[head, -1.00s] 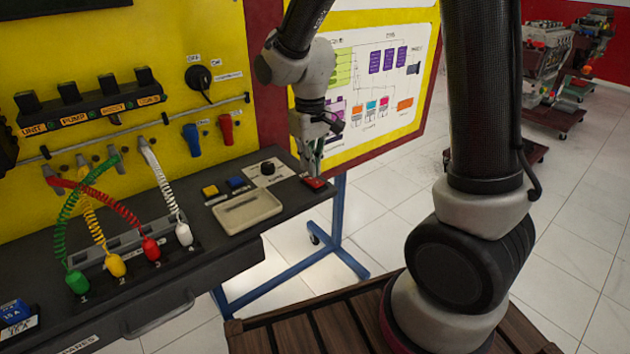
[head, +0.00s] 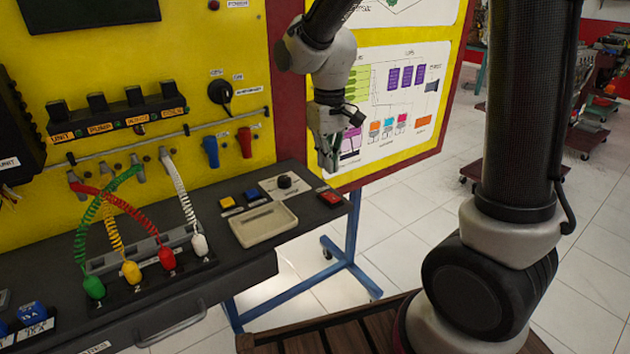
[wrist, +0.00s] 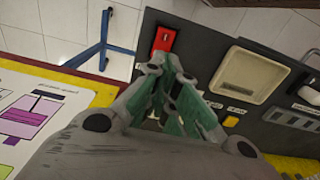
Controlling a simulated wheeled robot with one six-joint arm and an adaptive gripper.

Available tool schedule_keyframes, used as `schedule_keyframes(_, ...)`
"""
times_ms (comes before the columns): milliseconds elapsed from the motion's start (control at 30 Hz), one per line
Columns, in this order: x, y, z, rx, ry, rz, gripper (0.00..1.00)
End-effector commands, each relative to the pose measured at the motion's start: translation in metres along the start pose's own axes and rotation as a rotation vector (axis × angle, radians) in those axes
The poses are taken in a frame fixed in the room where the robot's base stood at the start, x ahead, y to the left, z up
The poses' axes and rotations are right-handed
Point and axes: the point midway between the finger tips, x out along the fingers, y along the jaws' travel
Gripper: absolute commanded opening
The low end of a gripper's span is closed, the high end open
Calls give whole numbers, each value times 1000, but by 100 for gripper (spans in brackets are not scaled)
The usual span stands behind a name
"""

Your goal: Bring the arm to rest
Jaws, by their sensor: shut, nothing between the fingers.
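My gripper (head: 330,168) hangs in the air in front of the diagram board, above the right end of the dark bench shelf (head: 215,275). It is shut and empty, pointing down. In the wrist view its green-padded fingers (wrist: 172,110) come together in front of the shelf. A red switch (head: 331,198) sits on the shelf's right end, just below my gripper and apart from it. The red switch also shows in the wrist view (wrist: 164,39).
A beige tray (head: 264,224), a yellow button (head: 227,203), a blue button (head: 251,195) and a black knob (head: 284,182) are on the shelf. Coiled cables with coloured plugs (head: 167,258) stand at left. The yellow panel (head: 190,60) rises behind. Open tiled floor (head: 400,215) lies to the right.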

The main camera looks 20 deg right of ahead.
Motion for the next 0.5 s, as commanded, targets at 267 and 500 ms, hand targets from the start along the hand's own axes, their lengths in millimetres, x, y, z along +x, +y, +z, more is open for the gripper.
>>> schedule_keyframes(267, 1, 4, 42, -22, -68, 3, 0)
schedule_keyframes(500, -49, 40, 122, 67, 35, 0, 0)
